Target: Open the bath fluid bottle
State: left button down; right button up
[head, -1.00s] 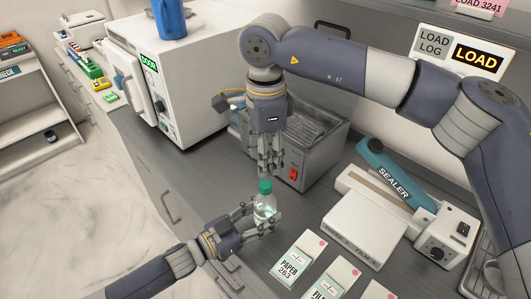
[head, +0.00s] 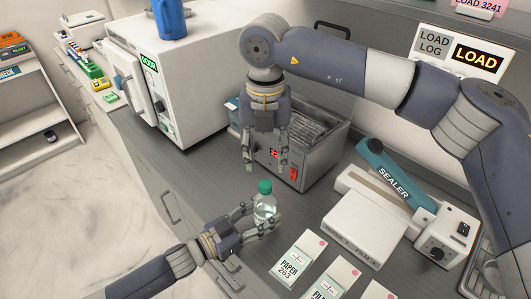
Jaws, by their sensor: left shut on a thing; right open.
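The bath fluid bottle (head: 264,208) is small and clear with a green cap (head: 265,187). It stands upright near the front edge of the counter, with the cap on it. My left gripper (head: 262,219) comes in from the left and is shut on the bottle's body, below the cap. My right gripper (head: 265,166) hangs from above, open and empty, with its fingers spread. Its fingertips are above the cap and apart from it.
A metal bath (head: 325,150) with a red switch stands behind my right gripper. A white autoclave (head: 185,75) with a blue jug (head: 169,18) on top is at the left. The sealer (head: 385,182) and paper packs (head: 298,257) lie to the right.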

aim_at(265, 183)
jog(key=m, duration=0.5)
jog(key=shift+m, duration=0.4)
jog(key=m, duration=0.7)
jog(key=shift+f, duration=4)
jog(key=shift+c, duration=0.5)
jog(key=c, duration=0.9)
grip_shut()
